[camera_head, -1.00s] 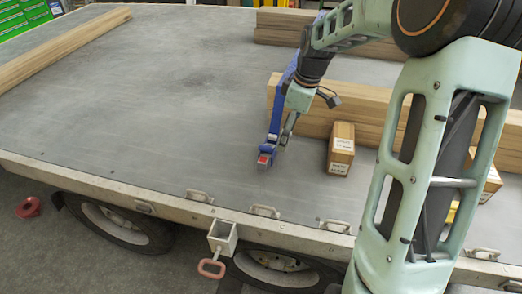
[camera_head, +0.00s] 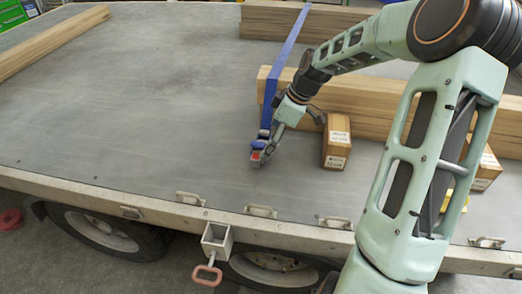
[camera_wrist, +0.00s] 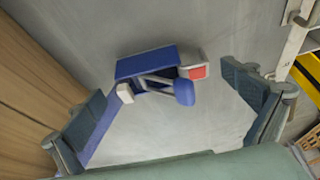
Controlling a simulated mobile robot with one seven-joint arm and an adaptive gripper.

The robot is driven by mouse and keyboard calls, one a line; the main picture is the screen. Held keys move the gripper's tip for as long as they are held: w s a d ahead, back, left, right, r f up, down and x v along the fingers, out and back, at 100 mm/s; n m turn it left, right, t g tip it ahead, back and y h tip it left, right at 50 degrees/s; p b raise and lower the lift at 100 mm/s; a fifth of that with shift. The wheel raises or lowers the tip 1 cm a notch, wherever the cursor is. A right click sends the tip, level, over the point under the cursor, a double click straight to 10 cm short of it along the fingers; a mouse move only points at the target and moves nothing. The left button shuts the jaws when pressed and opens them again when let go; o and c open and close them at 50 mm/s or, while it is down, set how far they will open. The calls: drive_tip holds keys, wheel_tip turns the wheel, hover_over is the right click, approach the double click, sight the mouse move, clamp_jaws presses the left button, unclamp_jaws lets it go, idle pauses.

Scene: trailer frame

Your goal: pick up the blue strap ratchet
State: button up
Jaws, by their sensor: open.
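The blue strap ratchet (camera_head: 258,146) lies on the grey trailer deck, just in front of the stacked timber. It has a blue body, metal parts and a small red patch. In the wrist view the ratchet (camera_wrist: 150,68) lies between and slightly beyond my two fingers, apart from both. My gripper (camera_head: 270,142) is open and points down at the ratchet in the head view. In the wrist view my open gripper (camera_wrist: 170,100) has nothing between its pads. The blue strap (camera_head: 290,48) runs back from the ratchet over the timber, partly hidden by my arm.
Stacked timber (camera_head: 370,107) stands behind the ratchet. Metal deck loops (camera_head: 261,211) line the trailer's front edge. Another plank (camera_head: 45,42) lies at the far left. The deck left of the ratchet is clear.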

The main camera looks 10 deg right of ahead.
sight(260, 151)
drive_tip(key=a+f, duration=0.1)
drive_tip(key=w+a+f+b, duration=0.1)
drive_tip(key=f, duration=0.1)
drive_tip(key=shift+a+f, duration=0.3)
drive_tip(key=shift+w+a+f, duration=0.1)
drive_tip(key=shift+w+f, duration=0.05)
drive_tip(key=shift+f, duration=0.2)
drive_tip(key=shift+c, duration=0.4)
drive_tip(key=shift+r, duration=0.1)
drive_tip(key=c, duration=1.1)
